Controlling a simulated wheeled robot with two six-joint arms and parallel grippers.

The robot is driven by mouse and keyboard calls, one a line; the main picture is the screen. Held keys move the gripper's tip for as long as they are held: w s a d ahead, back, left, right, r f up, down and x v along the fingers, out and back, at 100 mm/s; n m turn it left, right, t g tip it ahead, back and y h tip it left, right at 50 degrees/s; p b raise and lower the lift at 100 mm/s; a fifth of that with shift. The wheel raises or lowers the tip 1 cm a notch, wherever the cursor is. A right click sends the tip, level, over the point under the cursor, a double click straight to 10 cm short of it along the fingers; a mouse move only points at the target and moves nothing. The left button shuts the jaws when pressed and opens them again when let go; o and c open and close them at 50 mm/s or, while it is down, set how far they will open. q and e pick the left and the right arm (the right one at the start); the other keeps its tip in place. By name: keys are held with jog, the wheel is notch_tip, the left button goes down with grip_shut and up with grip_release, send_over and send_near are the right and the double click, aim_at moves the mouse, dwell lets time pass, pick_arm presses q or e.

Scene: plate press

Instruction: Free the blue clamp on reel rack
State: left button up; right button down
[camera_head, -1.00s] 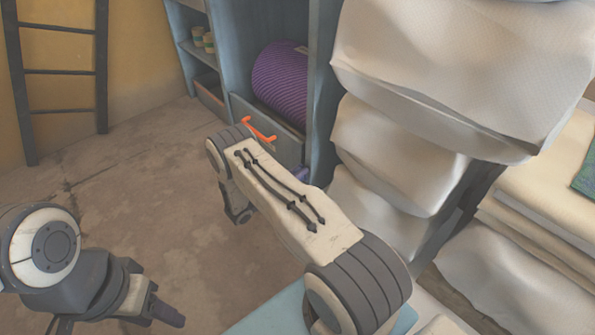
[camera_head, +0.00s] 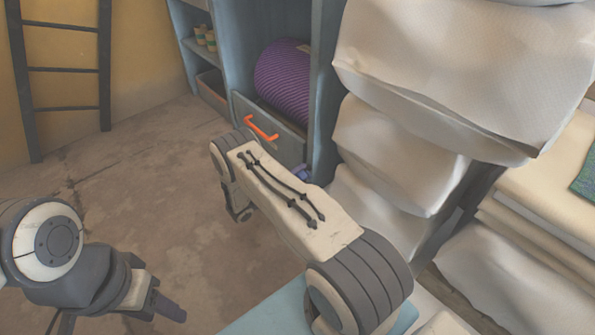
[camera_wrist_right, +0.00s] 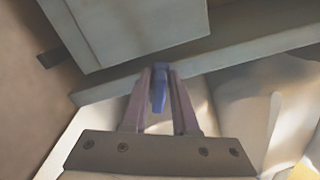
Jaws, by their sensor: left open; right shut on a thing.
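The blue clamp (camera_wrist_right: 159,94) shows in the right wrist view as a small blue piece between the purple-grey fingers of my right gripper (camera_wrist_right: 160,82). The fingers are shut on it, beside a grey-blue panel edge. In the head view my right arm hides most of that gripper; a small blue-violet patch shows past the arm, low by the rack's upright, and I cannot tell whether it is clamp or finger. The reel rack (camera_head: 322,110) is grey-blue and holds a purple ribbed reel (camera_head: 283,82). My left gripper (camera_head: 170,308) is open and empty at lower left, away from the rack.
An orange handle (camera_head: 262,128) is on the grey drawer front (camera_head: 245,112) below the reel. White sacks (camera_head: 400,160) are stacked right of the rack. A dark ladder (camera_head: 65,71) leans at the far left. Open floor (camera_head: 130,180) lies between ladder and rack.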

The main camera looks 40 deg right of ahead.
jog(key=shift+f+n, duration=0.1)
jog(key=shift+n, duration=0.5)
jog(key=c, duration=0.8)
grip_release()
jog(key=shift+c, duration=0.2)
jog(key=a+p, duration=0.4)
jog(key=a, duration=0.6)
jog(key=shift+s+a, duration=0.3)
jog(key=shift+s, duration=0.1)
